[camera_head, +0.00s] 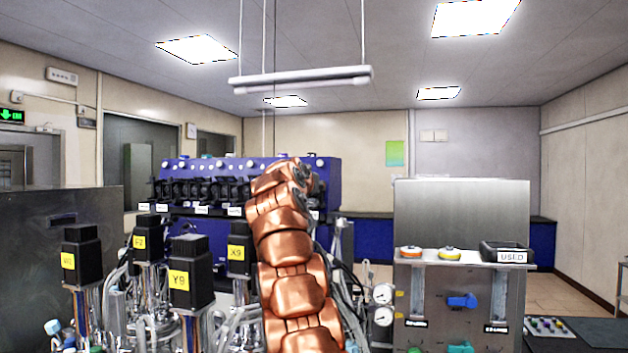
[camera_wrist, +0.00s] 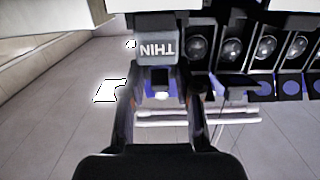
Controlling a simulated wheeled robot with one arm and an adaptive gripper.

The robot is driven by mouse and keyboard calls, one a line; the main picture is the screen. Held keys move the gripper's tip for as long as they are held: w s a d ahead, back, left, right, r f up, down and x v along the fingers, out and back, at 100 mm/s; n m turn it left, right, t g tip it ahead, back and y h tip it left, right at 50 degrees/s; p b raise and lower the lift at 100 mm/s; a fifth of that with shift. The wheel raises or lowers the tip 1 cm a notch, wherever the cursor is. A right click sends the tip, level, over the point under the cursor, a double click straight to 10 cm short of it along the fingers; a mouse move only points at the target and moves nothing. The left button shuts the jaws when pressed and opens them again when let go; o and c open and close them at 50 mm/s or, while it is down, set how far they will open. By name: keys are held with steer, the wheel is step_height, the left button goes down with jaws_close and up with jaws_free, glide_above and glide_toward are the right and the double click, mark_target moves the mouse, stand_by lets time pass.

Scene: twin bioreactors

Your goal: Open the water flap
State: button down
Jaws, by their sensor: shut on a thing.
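The fingers are shut on this block. A blue surface and a small white part show in the gap between the fingers. I cannot make out whether the block belongs to the water flap, and no part is clearly marked as that flap. In the head view my copper arm reaches toward the blue unit (camera_head: 325,175) at the back, and it hides the gripper.
Several round black-framed heads (camera_wrist: 233,48) sit right beside the gripper. In the head view, black motors with yellow labels (camera_head: 188,270) and hoses crowd the left front. A metal panel (camera_head: 462,212) with gauges, blue valves and a black tray marked USED (camera_head: 503,251) stands right.

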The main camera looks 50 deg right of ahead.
steer(key=shift+y+p, duration=0.3)
stand_by(0.4)
steer(key=c, duration=1.1)
jaws_free()
steer(key=shift+a+r, duration=0.1)
steer(key=shift+v, duration=5.95)
